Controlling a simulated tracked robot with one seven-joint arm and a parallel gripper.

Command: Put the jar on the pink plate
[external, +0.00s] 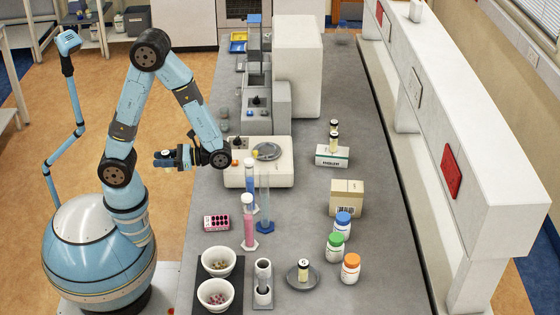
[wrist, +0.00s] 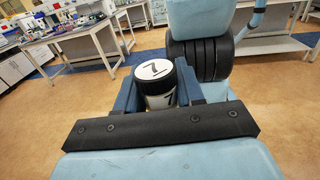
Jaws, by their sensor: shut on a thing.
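The jar (wrist: 154,70) has a white top marked 7 with a black rim. In the wrist view it sits between the two blue fingers of my gripper (wrist: 158,84), which is shut on it. In the external view my gripper (external: 160,158) points left, away from the bench, and holds the jar above the floor beside the bench's left edge. The pink plate (external: 216,223) is a small pink block with dark wells near the bench's left edge. It lies below and right of my gripper in the picture, well apart from it.
A white balance (external: 240,175) stands behind. Several capped bottles (external: 343,223) stand farther right.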

